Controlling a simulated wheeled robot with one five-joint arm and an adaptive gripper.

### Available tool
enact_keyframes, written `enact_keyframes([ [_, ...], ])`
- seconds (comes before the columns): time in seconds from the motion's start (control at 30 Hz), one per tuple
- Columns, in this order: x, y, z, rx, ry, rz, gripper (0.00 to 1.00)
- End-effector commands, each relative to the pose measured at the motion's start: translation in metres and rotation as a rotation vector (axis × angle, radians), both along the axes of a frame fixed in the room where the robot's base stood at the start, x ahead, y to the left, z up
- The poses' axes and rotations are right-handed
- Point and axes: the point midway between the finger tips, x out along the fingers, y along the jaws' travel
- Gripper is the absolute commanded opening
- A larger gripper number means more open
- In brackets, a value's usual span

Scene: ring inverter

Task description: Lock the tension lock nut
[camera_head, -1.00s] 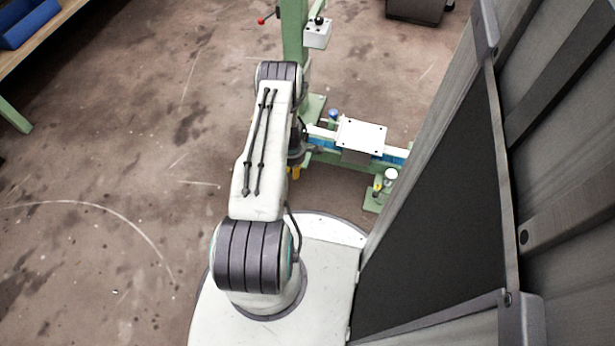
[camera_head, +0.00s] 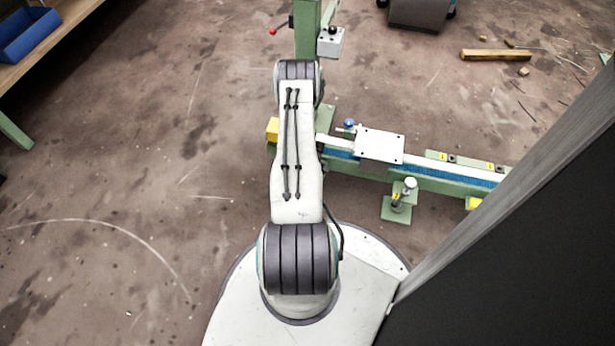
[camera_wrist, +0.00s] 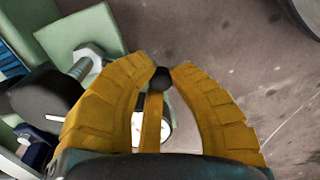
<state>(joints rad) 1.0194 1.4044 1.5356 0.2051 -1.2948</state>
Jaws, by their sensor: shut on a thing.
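In the wrist view my gripper (camera_wrist: 163,82) has its ribbed yellow fingers curved in around a small black ball-shaped knob (camera_wrist: 163,78). The fingertips close on either side of it. A narrow yellow bar lies below the knob, between the fingers. I cannot tell whether this part is the tension lock nut. A metal bolt with a hex nut (camera_wrist: 91,59) stands on a pale green plate (camera_wrist: 75,35), left of the fingers. In the head view my arm hides the gripper and what it holds.
The green machine rail (camera_head: 455,184) runs right from my arm, bearing a white plate (camera_head: 380,145) and a blue knob (camera_head: 349,123). A green post (camera_head: 307,35) with a switch box (camera_head: 331,42) stands behind. A dark panel (camera_head: 530,260) blocks the right. Floor is clear at left.

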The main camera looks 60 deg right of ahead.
Motion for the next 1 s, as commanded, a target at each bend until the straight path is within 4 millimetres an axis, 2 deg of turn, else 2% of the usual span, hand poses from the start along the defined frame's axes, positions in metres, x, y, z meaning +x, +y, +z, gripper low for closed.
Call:
enact_keyframes([
  [0.43, 0.0042, 0.0021, -0.0023, -0.003, -0.002, 0.002, 0.0],
  [0.47, 0.0042, 0.002, -0.0023, -0.003, -0.002, 0.002, 0.21],
  [0.7, 0.0045, 0.0, -0.001, -0.006, -0.004, 0.001, 0.42],
  [0.77, 0.0047, -0.0005, -0.0006, -0.008, -0.005, 0.0, 0.48],
  [1.0, 0.0064, -0.0032, 0.0015, -0.014, -0.009, 0.0, 0.48],
])
